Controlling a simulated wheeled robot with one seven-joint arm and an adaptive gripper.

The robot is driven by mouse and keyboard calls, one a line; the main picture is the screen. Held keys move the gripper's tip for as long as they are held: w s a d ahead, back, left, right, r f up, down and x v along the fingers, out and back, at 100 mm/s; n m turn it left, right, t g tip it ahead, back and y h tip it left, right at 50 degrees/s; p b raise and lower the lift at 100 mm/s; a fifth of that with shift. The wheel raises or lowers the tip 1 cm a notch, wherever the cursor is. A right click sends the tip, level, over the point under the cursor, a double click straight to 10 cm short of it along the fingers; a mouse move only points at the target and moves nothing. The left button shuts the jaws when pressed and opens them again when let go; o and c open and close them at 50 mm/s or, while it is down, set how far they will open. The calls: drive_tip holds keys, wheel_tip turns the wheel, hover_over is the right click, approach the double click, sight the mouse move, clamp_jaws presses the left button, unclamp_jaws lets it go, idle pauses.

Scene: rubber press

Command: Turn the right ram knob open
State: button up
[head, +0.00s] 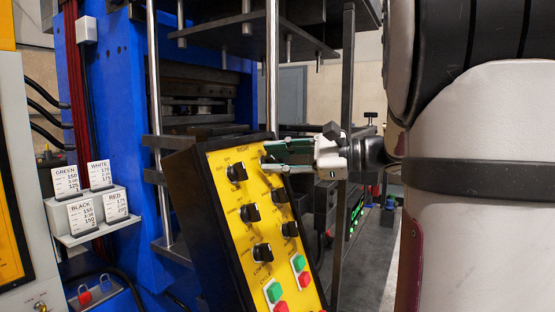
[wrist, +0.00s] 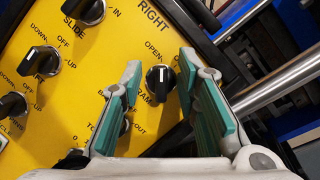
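The right ram knob (wrist: 160,79) is a round black knob with a white pointer mark. It sits below the "RIGHT" heading on the yellow control panel (wrist: 95,85), with "OPEN" printed above it. Its white mark points roughly up in the wrist view. My gripper (wrist: 160,70) is open, its teal-padded fingers on either side of the knob, with a visible gap on each side. In the head view my gripper (head: 268,157) reaches in from the right to the panel's upper right, and its fingers largely hide the knob.
Other black knobs stand close by, including the slide knob (wrist: 88,11) and one lower on the panel (head: 263,252). Green and red buttons (head: 274,292) are at the panel's bottom. Metal press rods (head: 272,70) stand behind the panel. Number cards (head: 83,213) sit on a left shelf.

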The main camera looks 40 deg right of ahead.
drive_tip(key=shift+d, duration=0.1)
drive_tip(key=v, duration=1.2)
drive_tip(key=s+a+f+n+g+p, duration=0.15)
drive_tip(key=a+f+n+g, duration=0.25)
drive_tip(key=a, duration=0.7)
drive_tip(key=s+a+f+n+g+p, duration=0.15)
drive_tip(key=a+f+n+g, duration=0.3)
drive_tip(key=a, duration=0.55)
drive_tip(key=s+a+f+n+g+h+p, duration=0.1)
drive_tip(key=s+a+f+n+h, duration=0.4)
drive_tip(key=n, duration=0.7)
drive_tip(key=s+f+h, duration=0.2)
drive_tip(key=s+h, duration=0.2)
drive_tip(key=shift+s+p, duration=0.2)
drive_tip(key=shift+p, duration=0.15)
